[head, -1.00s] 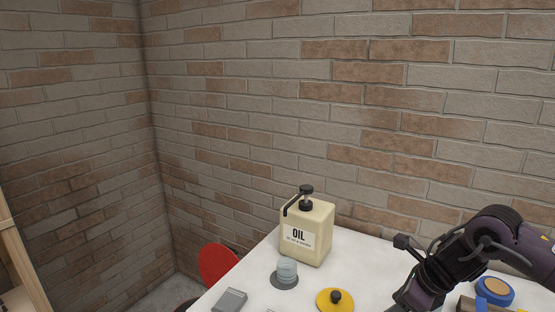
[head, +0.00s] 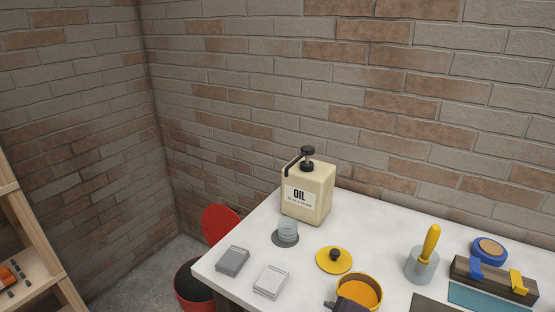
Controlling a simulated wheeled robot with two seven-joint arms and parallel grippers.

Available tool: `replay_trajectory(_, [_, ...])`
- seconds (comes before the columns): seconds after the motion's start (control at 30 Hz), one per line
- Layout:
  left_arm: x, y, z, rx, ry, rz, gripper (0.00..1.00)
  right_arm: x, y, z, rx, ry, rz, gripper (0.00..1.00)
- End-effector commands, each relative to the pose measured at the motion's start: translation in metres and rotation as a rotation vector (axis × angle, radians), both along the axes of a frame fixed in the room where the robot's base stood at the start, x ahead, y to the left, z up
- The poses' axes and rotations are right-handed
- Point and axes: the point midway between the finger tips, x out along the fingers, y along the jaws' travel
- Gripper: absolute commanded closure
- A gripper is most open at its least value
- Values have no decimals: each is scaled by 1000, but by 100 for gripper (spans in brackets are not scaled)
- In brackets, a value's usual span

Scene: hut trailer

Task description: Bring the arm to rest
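Neither of my grippers shows in the head view, so I cannot see whether they are open or shut. A small dark piece (head: 345,304) cuts across the bottom edge in front of a yellow pot (head: 375,289); I cannot tell whether it is part of my arm. The cream oil bottle (head: 307,194) with its black pump stands upright on the white table (head: 350,217). A small clear glass (head: 288,230) stands on a dark round pad in front of it. A yellow lid (head: 325,264) with a black knob lies to the right.
Two small flat boxes, one grey (head: 232,261) and one pale (head: 271,282), lie near the left table edge. A yellow-handled tool (head: 430,243) stands in a grey cup (head: 420,266). A red bin (head: 190,290) stands left.

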Motion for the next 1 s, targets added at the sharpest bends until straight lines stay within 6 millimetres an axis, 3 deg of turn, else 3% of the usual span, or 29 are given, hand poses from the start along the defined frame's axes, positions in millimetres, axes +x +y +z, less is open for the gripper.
replay_trajectory(0.2, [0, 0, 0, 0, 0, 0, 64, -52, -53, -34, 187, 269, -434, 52])
replay_trajectory(0.5, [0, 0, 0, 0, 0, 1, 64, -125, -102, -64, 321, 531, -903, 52])
replay_trajectory(0.77, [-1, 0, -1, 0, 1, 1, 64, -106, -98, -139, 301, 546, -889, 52])
replay_trajectory(0.87, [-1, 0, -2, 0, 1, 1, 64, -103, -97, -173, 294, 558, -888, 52])
replay_trajectory(1.0, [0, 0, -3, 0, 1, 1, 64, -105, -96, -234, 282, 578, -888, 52])
